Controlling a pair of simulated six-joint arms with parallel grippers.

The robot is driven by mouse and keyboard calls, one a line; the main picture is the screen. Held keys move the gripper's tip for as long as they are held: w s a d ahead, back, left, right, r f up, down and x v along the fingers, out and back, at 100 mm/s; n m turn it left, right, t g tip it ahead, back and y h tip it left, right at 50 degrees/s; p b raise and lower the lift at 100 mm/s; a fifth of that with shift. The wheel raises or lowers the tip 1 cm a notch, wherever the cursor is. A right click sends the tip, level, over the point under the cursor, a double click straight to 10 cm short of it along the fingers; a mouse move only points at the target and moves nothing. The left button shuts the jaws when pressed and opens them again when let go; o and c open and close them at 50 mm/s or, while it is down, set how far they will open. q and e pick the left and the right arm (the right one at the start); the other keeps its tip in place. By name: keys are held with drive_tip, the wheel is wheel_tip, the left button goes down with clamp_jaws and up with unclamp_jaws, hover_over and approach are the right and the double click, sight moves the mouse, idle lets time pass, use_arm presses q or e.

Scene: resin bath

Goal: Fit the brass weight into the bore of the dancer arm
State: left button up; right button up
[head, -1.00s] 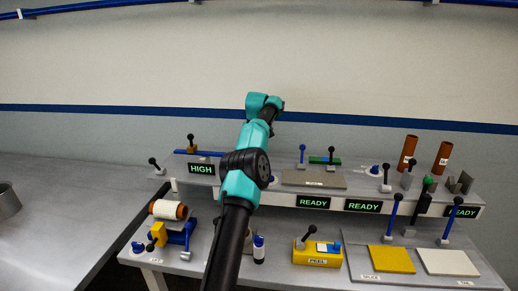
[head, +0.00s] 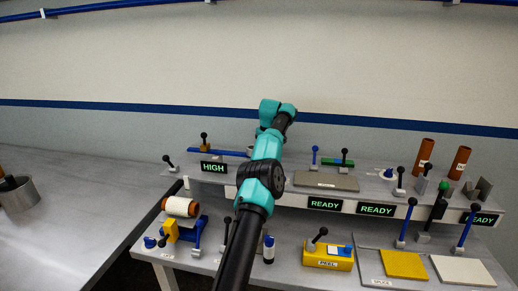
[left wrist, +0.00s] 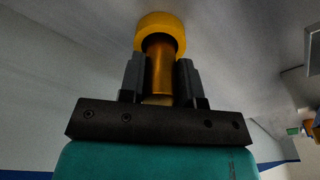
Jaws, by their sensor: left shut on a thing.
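My left gripper (left wrist: 159,80) is shut on a brass cylinder, the brass weight (left wrist: 159,70), in the left wrist view. A yellow round collar (left wrist: 171,21) surrounds its far end; I cannot tell whether it belongs to the weight or is a separate part. In the head view my teal and black arm reaches over the bench, and its gripper and the weight are hidden. A yellow block (head: 171,229) stands beside a blue bracket (head: 199,236) and a white spool (head: 179,207) at the bench's left. I cannot tell for certain which part is the dancer arm.
A raised shelf carries levers and green displays, one reading HIGH (head: 213,168). A yellow PEEL box (head: 320,260) and a grey plate with yellow (head: 403,264) and white (head: 462,270) pads lie right. A metal pot (head: 20,197) stands on the left table. A gap separates the tables.

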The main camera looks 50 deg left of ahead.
use_arm(q)
drive_tip(key=shift+d+f, duration=0.1)
drive_tip(key=shift+f, duration=0.15)
drive_tip(key=o, duration=1)
drive_tip(key=shift+w, duration=0.1)
drive_tip(key=shift+c, duration=0.2)
